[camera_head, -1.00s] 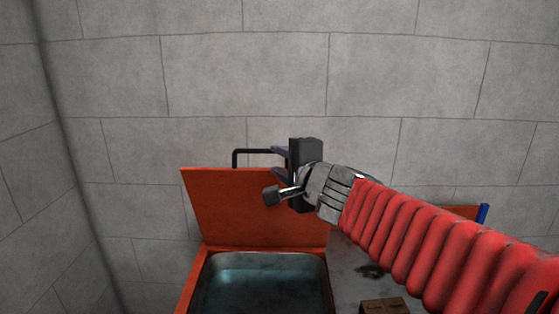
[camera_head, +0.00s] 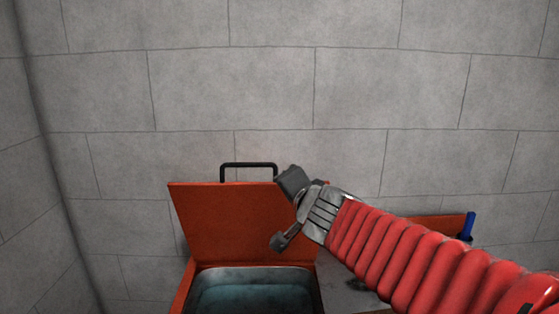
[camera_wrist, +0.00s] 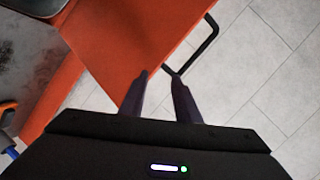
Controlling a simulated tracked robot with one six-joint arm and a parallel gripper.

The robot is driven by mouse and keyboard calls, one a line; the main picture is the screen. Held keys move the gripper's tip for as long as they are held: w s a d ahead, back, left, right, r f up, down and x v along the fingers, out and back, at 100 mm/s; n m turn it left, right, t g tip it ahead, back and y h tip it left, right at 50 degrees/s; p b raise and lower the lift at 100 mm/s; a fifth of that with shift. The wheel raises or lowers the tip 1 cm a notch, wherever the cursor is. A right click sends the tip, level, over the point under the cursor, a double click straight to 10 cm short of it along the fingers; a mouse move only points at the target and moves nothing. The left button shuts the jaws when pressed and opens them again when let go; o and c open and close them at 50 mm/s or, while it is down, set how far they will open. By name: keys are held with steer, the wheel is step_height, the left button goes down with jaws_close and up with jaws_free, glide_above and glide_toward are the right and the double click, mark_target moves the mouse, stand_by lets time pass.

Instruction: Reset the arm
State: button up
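My arm, in a red ribbed sleeve, reaches in from the lower right in the head view. It ends in a grey and black wrist in front of the orange lid (camera_head: 225,222).
The lid stands raised behind an orange box with a metal basin (camera_head: 255,290) inside. A black handle (camera_head: 248,165) tops the lid. A blue item (camera_head: 468,225) stands at the right. Grey block walls close off the back and left.

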steer(key=s+d+f+n+g+h, duration=0.4)
steer(key=s+d+f+n+h, duration=0.15)
steer(key=s+d+f, duration=0.5)
steer(key=s+d+f+n+g+y, duration=0.1)
steer(key=s+f+n+g, duration=0.1)
steer(key=s, duration=0.7)
steer(key=s+d+f+n+g+y, duration=0.1)
steer(key=s+d+f+g, duration=0.1)
steer(key=s+f, duration=0.3)
steer(key=shift+s+d+f+n+g, duration=0.2)
steer(key=shift+s+f+n+g, duration=0.15)
steer(key=shift+s, duration=1.95)
